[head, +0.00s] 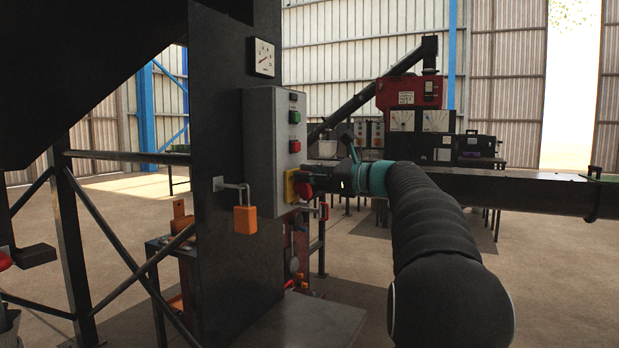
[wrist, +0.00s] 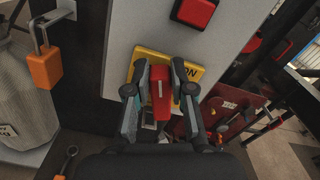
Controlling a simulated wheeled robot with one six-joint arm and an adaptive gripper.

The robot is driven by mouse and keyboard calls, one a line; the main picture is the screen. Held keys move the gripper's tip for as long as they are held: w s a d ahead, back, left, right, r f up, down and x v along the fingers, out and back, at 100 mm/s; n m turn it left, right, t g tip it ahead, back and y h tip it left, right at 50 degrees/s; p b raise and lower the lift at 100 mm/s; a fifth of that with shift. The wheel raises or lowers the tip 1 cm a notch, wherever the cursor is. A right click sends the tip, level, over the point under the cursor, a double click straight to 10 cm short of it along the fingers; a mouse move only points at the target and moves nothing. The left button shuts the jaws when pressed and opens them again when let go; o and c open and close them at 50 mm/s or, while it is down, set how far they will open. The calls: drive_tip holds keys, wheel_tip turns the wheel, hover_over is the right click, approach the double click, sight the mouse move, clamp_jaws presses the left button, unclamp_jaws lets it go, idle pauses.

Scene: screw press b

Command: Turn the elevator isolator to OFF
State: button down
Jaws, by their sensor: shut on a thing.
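The isolator's red handle (wrist: 161,92) stands on a yellow plate (wrist: 148,56) on the grey control box (wrist: 132,22). The letters "ON" show at the plate's right side; the rest of its marking is covered. My gripper (wrist: 160,82) has one finger on each side of the red handle and is shut on it. In the head view my gripper (head: 318,180) reaches the lower part of the box (head: 263,150) from the right, at the yellow plate (head: 290,187). The red handle (head: 304,189) shows partly there, behind the fingers.
Above the isolator are a red button (head: 295,147) and a green button (head: 294,117). An orange padlock (head: 245,219) hangs on a hasp left of the box. A dark beam (head: 530,190) runs behind my arm. Open floor lies to the right.

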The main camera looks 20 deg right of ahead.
sight(290, 187)
drive_tip(key=n, duration=0.1)
drive_tip(key=n+b, duration=0.2)
drive_tip(key=shift+s+a+f+n, duration=0.3)
drive_tip(key=shift+a+f+n, duration=0.1)
drive_tip(key=n+b, duration=0.1)
drive_tip(key=n, duration=0.1)
drive_tip(key=f+n+b, duration=0.1)
drive_tip(key=shift+s+a+n+b, duration=0.2)
drive_tip(key=shift+a+n+b, duration=0.05)
drive_tip(key=shift+n+b, duration=0.1)
drive_tip(key=n+b, duration=0.1)
drive_tip(key=f+n+b, duration=0.1)
drive_tip(key=n, duration=0.1)
drive_tip(key=shift+s+a+b, duration=0.15)
drive_tip(key=shift+b, duration=0.15)
drive_tip(key=shift+f+n+b, duration=0.2)
drive_tip(key=shift+n+b, duration=0.75)
drive_tip(key=shift+n, duration=0.6)
drive_tip(key=c, duration=1)
unclamp_jaws()
drive_tip(key=shift+s, duration=0.1)
drive_tip(key=v, duration=1.1)
drive_tip(key=shift+s+d, duration=0.3)
